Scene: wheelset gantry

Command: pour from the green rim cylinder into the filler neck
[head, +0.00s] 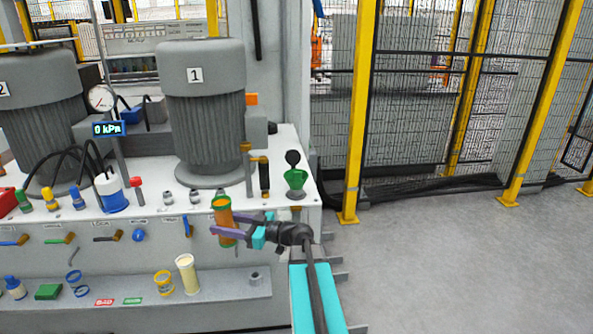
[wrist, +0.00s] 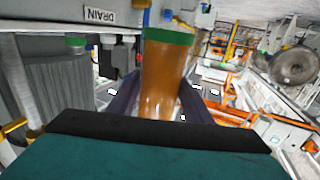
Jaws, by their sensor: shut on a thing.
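The green rim cylinder (head: 222,208) is a clear tube of amber-brown liquid, close to upright in the head view. My gripper (head: 226,225) is shut on it, one purple finger on each side. In the wrist view the cylinder (wrist: 163,80) stands between the fingers, its green rim at the top of the picture. The filler neck (head: 295,180) shows as a green funnel at the right end of the white bench top, with a raised black cap behind it. The cylinder is left of the funnel, apart from it and a little lower in the picture.
Motor 1 (head: 203,110) stands left of and behind the funnel, with a dark upright fitting (head: 264,178) between them. A cream cylinder (head: 187,274) and coloured rings stand on the lower shelf (head: 220,289). Open floor (head: 440,260) lies to the right, before a yellow-posted fence.

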